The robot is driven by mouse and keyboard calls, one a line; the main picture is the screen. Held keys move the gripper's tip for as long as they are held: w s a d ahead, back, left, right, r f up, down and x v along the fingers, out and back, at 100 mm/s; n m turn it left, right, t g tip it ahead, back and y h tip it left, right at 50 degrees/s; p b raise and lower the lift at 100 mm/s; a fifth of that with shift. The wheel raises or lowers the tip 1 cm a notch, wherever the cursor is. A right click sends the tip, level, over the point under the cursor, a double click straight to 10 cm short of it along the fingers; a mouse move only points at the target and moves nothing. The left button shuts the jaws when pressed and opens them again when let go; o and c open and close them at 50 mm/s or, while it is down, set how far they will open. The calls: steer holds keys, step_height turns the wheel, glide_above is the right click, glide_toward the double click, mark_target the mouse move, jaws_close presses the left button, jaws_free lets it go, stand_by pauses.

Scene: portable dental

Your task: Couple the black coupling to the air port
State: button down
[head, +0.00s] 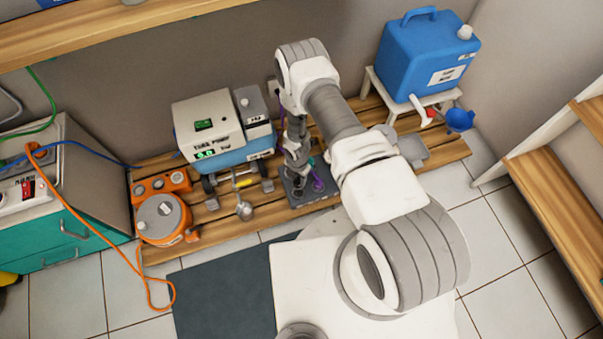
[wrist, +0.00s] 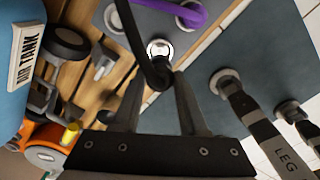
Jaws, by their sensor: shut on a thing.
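My gripper (wrist: 160,82) reaches up from the bottom of the wrist view, its two grey fingers close around the end of a black hose. The black coupling (wrist: 157,72) is held between the fingertips; the fingers partly hide it. A pale metal ring fitting (wrist: 160,48) on a grey plate (wrist: 215,12) lies just beyond the fingertips. I cannot tell whether it is the air port, or whether the coupling touches it. In the head view the dark plate (head: 297,197) is below my arm, which hides most of the gripper.
A purple hose (wrist: 182,10) plugs into the same plate. Black legs, one marked LEG (wrist: 285,160), stand at the right. The blue air tank (head: 232,157) is left of my gripper. An orange device (head: 163,217) and blue jug (head: 428,55) are farther off.

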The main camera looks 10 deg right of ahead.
steer(key=shift+f+b, duration=1.9)
steer(key=shift+f, duration=0.95)
steer(key=shift+f, duration=0.95)
steer(key=shift+c, duration=1.8)
jaws_free()
step_height(320, 180, up, 18)
steer(key=p, duration=0.7)
steer(key=shift+f, duration=0.25)
